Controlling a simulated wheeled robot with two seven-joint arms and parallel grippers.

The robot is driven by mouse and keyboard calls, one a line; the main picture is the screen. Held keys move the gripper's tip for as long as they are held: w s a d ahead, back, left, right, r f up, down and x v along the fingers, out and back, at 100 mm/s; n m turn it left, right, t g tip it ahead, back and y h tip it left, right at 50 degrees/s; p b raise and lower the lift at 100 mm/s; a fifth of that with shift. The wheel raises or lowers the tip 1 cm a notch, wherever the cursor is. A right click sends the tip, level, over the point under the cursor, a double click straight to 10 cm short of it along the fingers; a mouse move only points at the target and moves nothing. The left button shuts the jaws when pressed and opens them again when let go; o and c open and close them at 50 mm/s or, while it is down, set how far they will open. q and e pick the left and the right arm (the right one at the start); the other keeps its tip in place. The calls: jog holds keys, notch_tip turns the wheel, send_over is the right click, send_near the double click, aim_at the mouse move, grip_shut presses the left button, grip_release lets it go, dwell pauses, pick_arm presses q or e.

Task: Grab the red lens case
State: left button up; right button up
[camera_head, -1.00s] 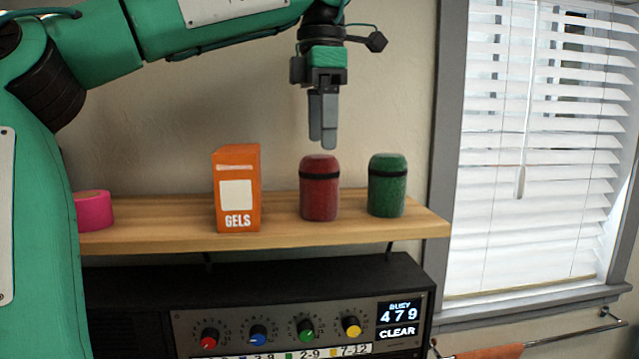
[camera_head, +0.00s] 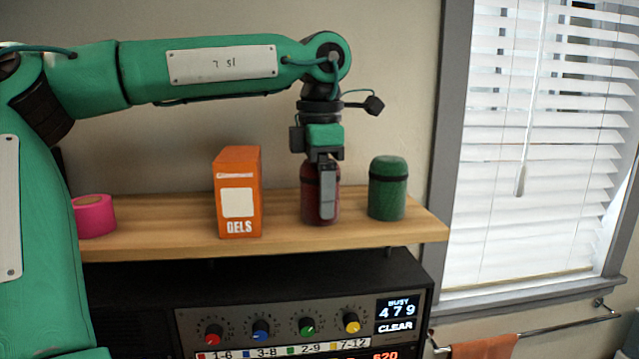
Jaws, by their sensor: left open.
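The red lens case (camera_head: 309,204) stands upright on the wooden shelf, with a dark band near its top. My left gripper (camera_head: 327,205) points down over it from above. One grey finger covers part of the case's front, and the other finger is hidden behind the case. The gripper is open around the case. I cannot tell whether the fingers touch it. My right gripper is not in view.
A green case (camera_head: 387,190) stands close to the right on the shelf (camera_head: 160,232). An orange GELS box (camera_head: 238,203) stands to the left, and a pink tape roll (camera_head: 94,217) farther left. A black device with knobs (camera_head: 285,325) sits below the shelf.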

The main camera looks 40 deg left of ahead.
pick_arm(q)
jog(key=shift+d, duration=0.15)
jog(key=c, duration=1.3)
jog(key=shift+o, duration=0.2)
jog(key=shift+r, duration=0.1)
